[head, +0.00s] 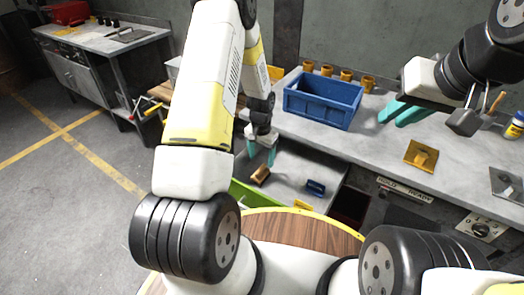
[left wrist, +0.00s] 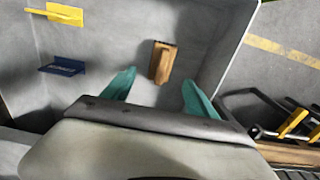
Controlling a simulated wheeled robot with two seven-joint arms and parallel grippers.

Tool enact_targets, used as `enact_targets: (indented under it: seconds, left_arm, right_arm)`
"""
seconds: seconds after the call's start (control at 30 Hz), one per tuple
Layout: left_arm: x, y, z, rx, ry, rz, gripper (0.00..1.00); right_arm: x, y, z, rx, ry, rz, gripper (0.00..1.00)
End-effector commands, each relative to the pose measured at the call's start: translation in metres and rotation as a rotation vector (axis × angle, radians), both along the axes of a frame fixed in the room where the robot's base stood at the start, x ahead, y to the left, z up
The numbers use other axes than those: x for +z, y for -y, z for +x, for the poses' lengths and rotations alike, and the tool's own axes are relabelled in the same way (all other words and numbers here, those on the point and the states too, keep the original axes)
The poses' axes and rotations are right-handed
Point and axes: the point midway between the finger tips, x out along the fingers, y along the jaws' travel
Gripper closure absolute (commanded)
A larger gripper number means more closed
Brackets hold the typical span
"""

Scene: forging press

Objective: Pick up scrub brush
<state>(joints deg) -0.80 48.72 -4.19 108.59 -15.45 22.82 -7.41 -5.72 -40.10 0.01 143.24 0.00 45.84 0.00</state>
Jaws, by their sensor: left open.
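The scrub brush seems to be the brown wooden block (head: 261,175) on the grey lower shelf under the workbench. In the left wrist view it lies as a brown block (left wrist: 162,62) just beyond and between the teal fingertips, with no contact visible. My left gripper (head: 261,152) is open and empty, pointing down above the block. It also shows in the left wrist view (left wrist: 158,90) with its fingers wide apart. My right gripper (head: 404,112) is over the bench top at right, its teal fingers close side by side, with nothing visible in them.
A blue bracket (head: 315,188) and a yellow bracket (head: 302,205) lie on the lower shelf right of the block. A blue crate (head: 322,101) stands on the bench above. A green bin edge (head: 258,199) and a round wooden table (head: 300,228) are nearer me.

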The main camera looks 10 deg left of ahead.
Motion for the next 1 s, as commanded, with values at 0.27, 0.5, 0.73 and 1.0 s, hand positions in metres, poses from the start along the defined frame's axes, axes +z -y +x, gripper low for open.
enact_targets:
  seconds: [0.27,0.5,0.73,1.0]
  left_arm:
    - [-0.032,0.000,-0.002,-0.006,-0.010,0.002,0.33]
    - [-0.065,-0.001,-0.002,-0.004,-0.010,0.002,0.33]
    - [-0.086,-0.001,-0.001,-0.004,-0.007,0.001,0.33]
    - [-0.086,-0.001,0.000,-0.004,-0.006,0.001,0.44]
  right_arm:
    - [0.000,0.000,0.000,0.000,0.000,0.000,0.78]
    - [0.000,0.000,0.000,0.000,0.000,0.000,0.78]
    - [0.000,0.000,0.000,0.000,0.000,0.000,0.78]
    - [0.000,0.000,0.000,0.000,0.000,0.000,0.78]
